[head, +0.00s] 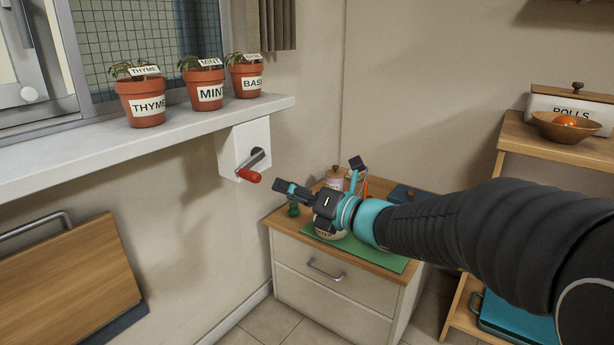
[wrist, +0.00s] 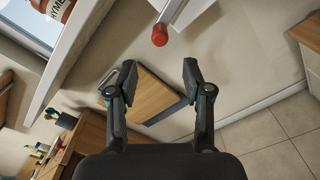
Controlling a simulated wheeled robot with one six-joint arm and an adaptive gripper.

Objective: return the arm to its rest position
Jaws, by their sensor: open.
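My gripper (head: 290,190) is in front of the wall in the head view, reaching in from the right above a low cabinet. In the wrist view my gripper (wrist: 158,78) has its two fingers spread apart with nothing between them. A crank with a red handle (head: 249,176) sticks out of a white wall box (head: 245,143) below the window sill, just left of my fingertips. The red handle (wrist: 160,36) also shows in the wrist view, beyond and above the fingers, apart from them. My wrist and forearm hide part of the cabinet top.
Potted herbs (head: 210,90) stand on the window sill (head: 200,125). The cabinet (head: 325,282) below my arm holds a green mat (head: 393,261) and several small items. A wooden shelf unit (head: 530,145) with a bowl (head: 566,126) is at the right. A wooden board (head: 70,280) is at the left.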

